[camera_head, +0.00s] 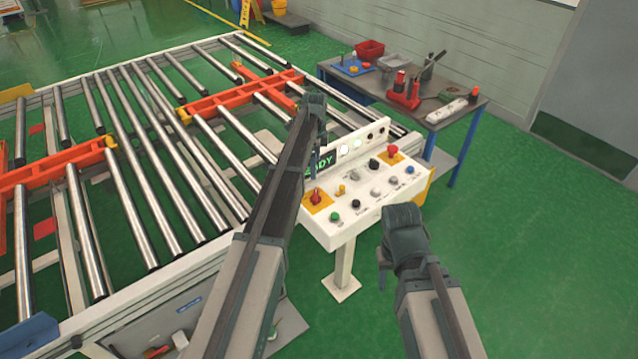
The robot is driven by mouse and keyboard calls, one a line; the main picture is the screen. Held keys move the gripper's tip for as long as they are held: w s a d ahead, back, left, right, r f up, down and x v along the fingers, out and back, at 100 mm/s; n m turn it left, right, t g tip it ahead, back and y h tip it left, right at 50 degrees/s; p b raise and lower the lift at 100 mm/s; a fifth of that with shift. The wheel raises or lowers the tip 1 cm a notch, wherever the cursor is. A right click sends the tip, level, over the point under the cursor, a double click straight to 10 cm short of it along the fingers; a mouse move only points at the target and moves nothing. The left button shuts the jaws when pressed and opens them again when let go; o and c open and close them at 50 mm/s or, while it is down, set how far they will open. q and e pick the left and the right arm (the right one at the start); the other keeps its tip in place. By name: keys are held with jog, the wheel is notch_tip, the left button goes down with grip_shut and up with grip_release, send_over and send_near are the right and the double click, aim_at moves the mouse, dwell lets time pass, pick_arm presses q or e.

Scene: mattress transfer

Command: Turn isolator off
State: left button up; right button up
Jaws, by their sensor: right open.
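The white control panel (350,212) stands on a post at the centre. A red rotary handle on a yellow plate (317,196) sits at its left end and looks like the isolator. Its exact setting is too small to read. A red mushroom button (392,151) on another yellow plate sits at the far right corner. My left gripper (316,150) is above and behind the panel's left end, apart from the red handle; its jaws are not clear. My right gripper (390,258) is open and empty, in front of the panel's right part, not touching it.
A roller conveyor (130,180) with orange crossbars fills the left. A dark table (440,122) with red tools and a red bin (369,49) stands behind right. Green floor is clear at right.

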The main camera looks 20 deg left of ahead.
aim_at(315, 193)
pick_arm(q)
notch_tip(315, 193, down, 14)
jog(key=b, duration=1.3)
jog(key=shift+s+r+b, duration=0.1)
jog(key=shift+s+b, duration=0.05)
jog(key=shift+b, duration=0.25)
jog(key=c, duration=1.1)
jog(key=shift+c, duration=0.2)
